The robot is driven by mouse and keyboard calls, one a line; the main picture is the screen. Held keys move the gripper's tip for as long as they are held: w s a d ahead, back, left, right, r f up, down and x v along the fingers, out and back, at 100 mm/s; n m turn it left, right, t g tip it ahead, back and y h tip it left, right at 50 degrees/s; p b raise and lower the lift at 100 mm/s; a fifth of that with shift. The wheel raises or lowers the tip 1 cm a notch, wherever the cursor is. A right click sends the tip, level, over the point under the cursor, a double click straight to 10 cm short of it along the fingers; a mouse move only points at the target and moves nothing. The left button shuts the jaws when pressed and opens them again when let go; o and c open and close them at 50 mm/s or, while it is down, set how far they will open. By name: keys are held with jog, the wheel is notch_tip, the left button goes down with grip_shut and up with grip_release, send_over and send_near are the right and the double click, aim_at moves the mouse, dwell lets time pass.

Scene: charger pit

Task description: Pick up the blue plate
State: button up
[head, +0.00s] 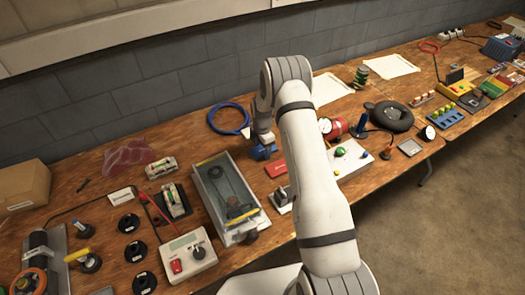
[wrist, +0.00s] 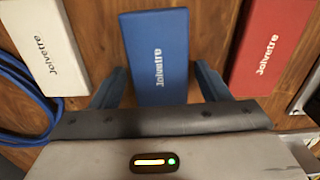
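The blue plate (wrist: 157,55) is a flat rectangle with white lettering, lying on the wooden bench in the wrist view. My gripper (wrist: 160,84) is open, with one dark blue-grey finger on each side of the plate's near part. Gaps show between the fingers and the plate's edges. The plate's near end is hidden behind the gripper body. I cannot tell how high the fingertips are above the bench. In the head view my gripper (head: 263,151) is low over the bench, and I cannot separate the plate from it there.
A white plate (wrist: 45,42) lies left and a red plate (wrist: 273,45) right of the blue one; the red plate also shows in the head view (head: 276,168). A blue cable coil (head: 228,118) lies nearby. A grey tray (head: 232,200) stands close on the left.

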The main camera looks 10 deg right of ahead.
aim_at(262, 150)
jog(key=c, duration=0.8)
notch_tip(262, 150, up, 10)
jog(key=shift+r+b, duration=0.1)
jog(key=shift+b, duration=1.15)
